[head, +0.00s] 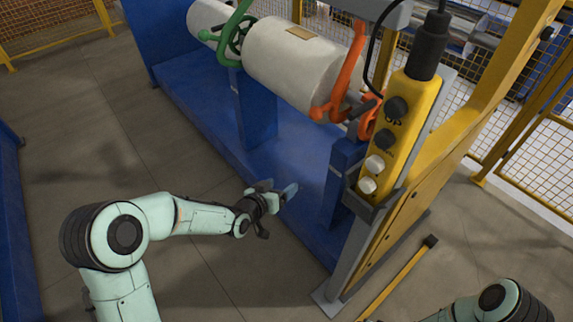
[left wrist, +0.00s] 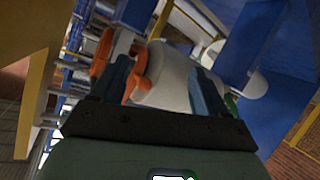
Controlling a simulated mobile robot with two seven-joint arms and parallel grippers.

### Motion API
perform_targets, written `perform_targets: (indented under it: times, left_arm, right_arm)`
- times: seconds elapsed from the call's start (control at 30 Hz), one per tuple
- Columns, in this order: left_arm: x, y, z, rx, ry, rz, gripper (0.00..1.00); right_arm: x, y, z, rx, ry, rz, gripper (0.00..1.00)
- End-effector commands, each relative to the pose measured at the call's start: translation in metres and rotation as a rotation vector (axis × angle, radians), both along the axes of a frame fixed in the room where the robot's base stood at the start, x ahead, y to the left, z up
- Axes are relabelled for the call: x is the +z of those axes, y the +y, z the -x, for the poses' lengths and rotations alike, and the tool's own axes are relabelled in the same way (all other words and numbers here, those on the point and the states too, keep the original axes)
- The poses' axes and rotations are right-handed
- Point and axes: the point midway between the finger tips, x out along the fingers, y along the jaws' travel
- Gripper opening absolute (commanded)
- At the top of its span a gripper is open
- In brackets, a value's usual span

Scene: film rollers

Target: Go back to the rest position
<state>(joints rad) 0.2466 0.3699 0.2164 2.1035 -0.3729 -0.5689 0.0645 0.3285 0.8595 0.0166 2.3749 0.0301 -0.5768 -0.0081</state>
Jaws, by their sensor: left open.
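My left gripper (head: 281,199) is open and empty over the blue base of the roller stand. Its two fingers show spread apart in the left wrist view (left wrist: 165,88), with the white film roll (left wrist: 178,78) seen beyond the gap between them. My left arm reaches in from the left over the grey floor. Part of my right arm shows at the bottom right of the head view, but its gripper is out of the picture.
A blue stand (head: 222,130) carries white rolls (head: 300,65) with a green clamp (head: 232,35) and an orange clamp (head: 342,80). A yellow control pendant (head: 397,135) hangs at the yellow post (head: 460,110). Floor (head: 95,130) at the left is clear. Yellow mesh fencing (head: 535,150) stands behind.

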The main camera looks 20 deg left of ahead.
Motion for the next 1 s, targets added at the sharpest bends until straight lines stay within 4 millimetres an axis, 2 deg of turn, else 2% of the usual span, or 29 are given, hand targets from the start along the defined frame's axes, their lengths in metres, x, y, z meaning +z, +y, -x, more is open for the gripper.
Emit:
perform_targets:
  times: [0.17,0.23,0.27,0.37,0.47,0.5,0.57,0.6,0.67,0.7,0.8,0.9,1.0]
  left_arm:
    - [0.0,0.0,0.0,0.0,0.001,0.001,0.75]
    - [-0.008,0.0,0.003,0.002,0.021,0.004,0.75]
    - [-0.014,0.0,0.006,0.004,0.039,0.006,0.75]
    - [-0.052,-0.002,0.024,0.014,0.147,0.022,0.75]
    - [-0.108,-0.006,0.061,0.032,0.322,0.047,0.75]
    - [-0.131,-0.008,0.081,0.039,0.405,0.057,0.75]
    - [-0.163,-0.012,0.114,0.052,0.528,0.071,0.75]
    - [-0.182,-0.015,0.138,0.058,0.612,0.079,0.75]
    - [-0.207,-0.02,0.177,0.071,0.735,0.091,0.75]
    - [-0.221,-0.023,0.203,0.077,0.817,0.096,0.75]
    - [-0.243,-0.03,0.264,0.093,0.999,0.107,0.75]
    - [-0.253,-0.035,0.313,0.106,1.139,0.113,0.75]
    - [-0.256,-0.038,0.344,0.113,1.227,0.116,0.75]
  right_arm:
    - [0.0,0.0,0.0,0.0,0.001,0.0,0.43]
    - [0.001,0.001,0.002,0.003,0.005,-0.002,0.43]
    - [0.001,0.002,0.003,0.004,0.01,-0.004,0.43]
    - [0.003,0.007,0.012,0.016,0.04,-0.018,0.43]
    - [0.007,0.016,0.026,0.034,0.086,-0.038,0.43]
    - [0.009,0.02,0.034,0.044,0.109,-0.049,0.43]
    - [0.013,0.025,0.044,0.057,0.143,-0.063,0.43]
    - [0.015,0.029,0.051,0.066,0.165,-0.073,0.43]
    - [0.019,0.035,0.061,0.079,0.198,-0.088,0.43]
    - [0.022,0.038,0.068,0.088,0.222,-0.098,0.43]
    - [0.028,0.046,0.082,0.109,0.27,-0.119,0.43]
    - [0.034,0.051,0.094,0.124,0.308,-0.135,0.43]
    - [0.037,0.055,0.102,0.134,0.332,-0.145,0.43]
